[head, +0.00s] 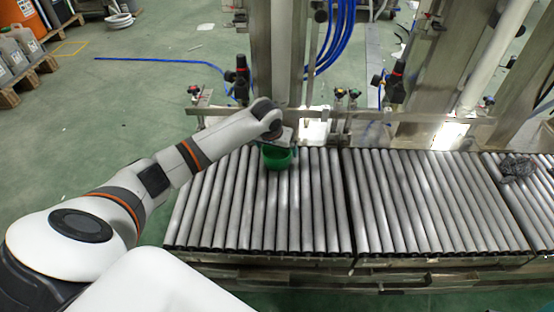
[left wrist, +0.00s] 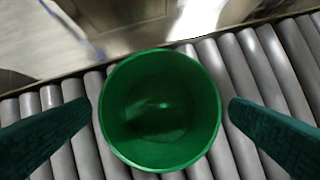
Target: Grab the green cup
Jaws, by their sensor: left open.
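A green cup (head: 278,159) stands on the roller conveyor, near its back edge, at the end of my left arm in the head view. In the left wrist view I look down into the open top of the cup (left wrist: 160,110). My left gripper (left wrist: 158,122) is open, with one dark green finger on each side of the cup. Gaps with rollers showing separate both fingers from the cup wall. In the head view the left gripper (head: 283,140) is above and at the cup and partly hides it. My right gripper is not in view.
The roller conveyor (head: 310,210) runs across the middle and right. A metal rail (head: 420,117) with posts and valves stands behind it. A dark crumpled object (head: 517,167) lies on the rollers at far right. The rollers around the cup are clear.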

